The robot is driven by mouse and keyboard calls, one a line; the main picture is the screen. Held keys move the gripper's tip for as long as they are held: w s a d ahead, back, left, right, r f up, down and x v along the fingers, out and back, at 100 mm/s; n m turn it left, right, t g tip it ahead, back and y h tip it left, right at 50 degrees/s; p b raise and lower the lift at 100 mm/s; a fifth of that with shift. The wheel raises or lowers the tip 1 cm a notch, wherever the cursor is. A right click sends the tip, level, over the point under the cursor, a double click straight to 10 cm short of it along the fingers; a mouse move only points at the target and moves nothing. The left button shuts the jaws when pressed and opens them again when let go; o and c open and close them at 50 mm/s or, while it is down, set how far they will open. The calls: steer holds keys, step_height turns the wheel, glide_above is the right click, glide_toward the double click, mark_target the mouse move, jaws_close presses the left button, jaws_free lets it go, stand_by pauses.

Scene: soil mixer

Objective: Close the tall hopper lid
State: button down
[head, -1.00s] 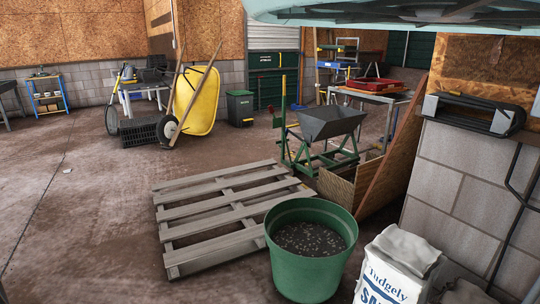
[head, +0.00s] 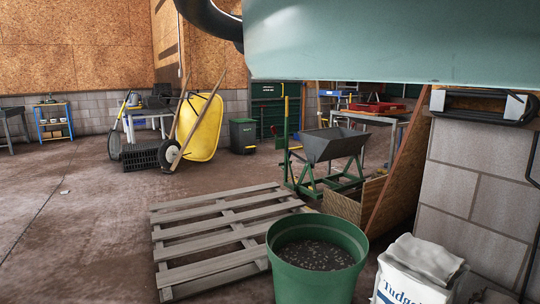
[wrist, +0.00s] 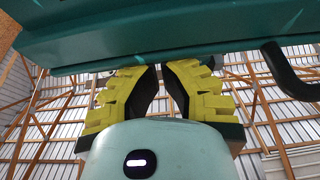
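A wide teal panel (head: 390,45), which looks like the raised hopper lid, fills the top right of the head view. A black curved bar (head: 212,20) stands at its left end. In the wrist view the teal panel (wrist: 130,38) crosses the top, with a black curved bar (wrist: 288,72) on the right. My gripper (wrist: 161,67) points up, its yellow and black fingers together at the tips with nothing seen between them. The tips are at the panel's lower edge; I cannot tell if they touch. The hopper opening is not visible.
A green tub (head: 318,262) of dark soil stands in front, with a white sack (head: 415,275) to its right. A wooden pallet (head: 215,235) lies on the floor. A grey metal bin on a green frame (head: 333,146) stands behind.

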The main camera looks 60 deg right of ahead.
steer(key=shift+w+a+f, duration=0.1)
steer(key=shift+w+f, duration=0.05)
steer(key=shift+f, duration=0.25)
